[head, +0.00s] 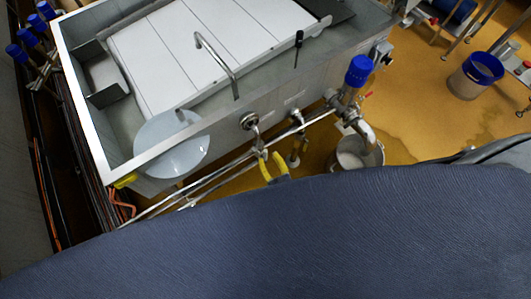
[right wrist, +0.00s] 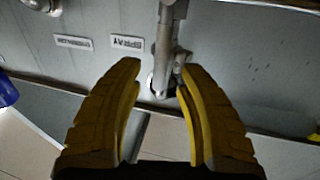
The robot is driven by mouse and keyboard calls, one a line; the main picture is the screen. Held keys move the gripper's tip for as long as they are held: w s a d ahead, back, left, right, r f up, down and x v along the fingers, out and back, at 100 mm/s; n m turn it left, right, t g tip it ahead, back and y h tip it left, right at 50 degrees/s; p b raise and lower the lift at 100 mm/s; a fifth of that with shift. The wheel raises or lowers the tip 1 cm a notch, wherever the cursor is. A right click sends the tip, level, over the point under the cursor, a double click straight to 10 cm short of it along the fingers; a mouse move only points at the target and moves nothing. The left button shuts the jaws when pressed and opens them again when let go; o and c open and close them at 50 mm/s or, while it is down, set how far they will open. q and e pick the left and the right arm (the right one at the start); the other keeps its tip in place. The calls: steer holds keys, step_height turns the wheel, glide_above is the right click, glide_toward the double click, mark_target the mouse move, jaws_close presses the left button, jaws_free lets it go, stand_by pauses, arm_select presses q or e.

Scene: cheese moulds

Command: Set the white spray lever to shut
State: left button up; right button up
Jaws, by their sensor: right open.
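My right gripper (head: 271,161) is in the head view, in front of the grey vat's side wall, with its yellow fingers apart and empty. In the right wrist view (right wrist: 160,68) its fingertips stand on either side of a grey metal pipe (right wrist: 164,38). A small grey fitting (right wrist: 181,58) on the pipe's right side is close to the right fingertip; I cannot tell if they touch. No clearly white lever shows, and I cannot tell whether this fitting is the spray lever or how it is set. My left gripper is not in view.
A blue-topped valve (head: 358,72) and a bucket (head: 357,155) stand right of my gripper. Wet yellow floor (head: 430,110) lies open farther right.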

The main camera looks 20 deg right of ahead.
mark_target(266, 155)
steer(key=shift+w+a, duration=0.15)
steer(key=shift+w, duration=0.65)
steer(key=shift+w+a, duration=0.1)
steer(key=shift+w, duration=0.7)
jaws_close()
